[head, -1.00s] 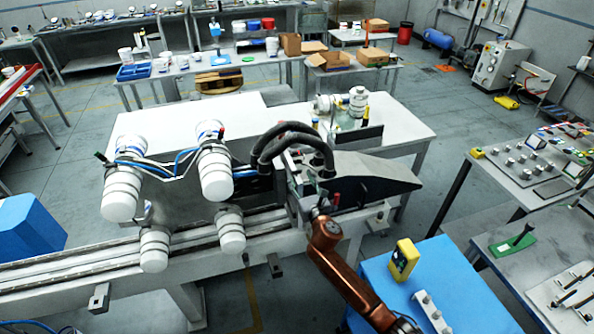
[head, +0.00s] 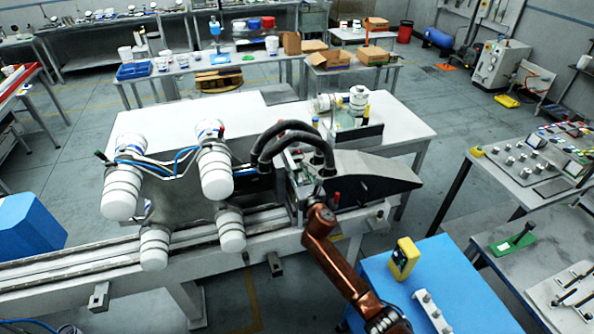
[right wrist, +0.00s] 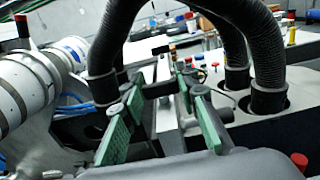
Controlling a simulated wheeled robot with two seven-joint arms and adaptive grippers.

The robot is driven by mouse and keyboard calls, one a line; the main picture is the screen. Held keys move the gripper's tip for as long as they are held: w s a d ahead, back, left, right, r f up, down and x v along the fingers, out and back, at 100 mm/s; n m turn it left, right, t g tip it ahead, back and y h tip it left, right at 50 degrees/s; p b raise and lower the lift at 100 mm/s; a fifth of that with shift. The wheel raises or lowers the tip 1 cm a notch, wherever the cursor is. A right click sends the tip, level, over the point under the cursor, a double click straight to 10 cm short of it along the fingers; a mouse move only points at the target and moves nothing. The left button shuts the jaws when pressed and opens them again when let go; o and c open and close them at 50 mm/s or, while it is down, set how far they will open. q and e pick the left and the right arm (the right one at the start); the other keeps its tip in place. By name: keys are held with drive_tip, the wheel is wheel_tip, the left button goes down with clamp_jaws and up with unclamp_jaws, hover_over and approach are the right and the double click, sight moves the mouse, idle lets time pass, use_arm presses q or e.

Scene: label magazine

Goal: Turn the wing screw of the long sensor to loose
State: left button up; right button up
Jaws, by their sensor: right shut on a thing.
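My right gripper (head: 307,180) is at the label machine, under two arched black hoses, with my bronze arm behind it. In the right wrist view its two green-padded fingers (right wrist: 160,90) lie on either side of a small dark piece, and they are shut on it. By its place this piece seems to be the wing screw, but its shape and how far it is turned are hard to see. The long sensor's outline cannot be told apart from the dark parts around the fingertips. My left gripper is not in view.
The black hoses (right wrist: 116,45) stand close around the fingers. A red knob (right wrist: 299,160) is at the lower right of the wrist view. White rollers (head: 215,172) stand to the left along the conveyor (head: 70,268). A blue-topped table (head: 455,285) with a yellow device (head: 404,258) is at right.

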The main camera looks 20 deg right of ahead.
drive_tip(key=c, duration=0.5)
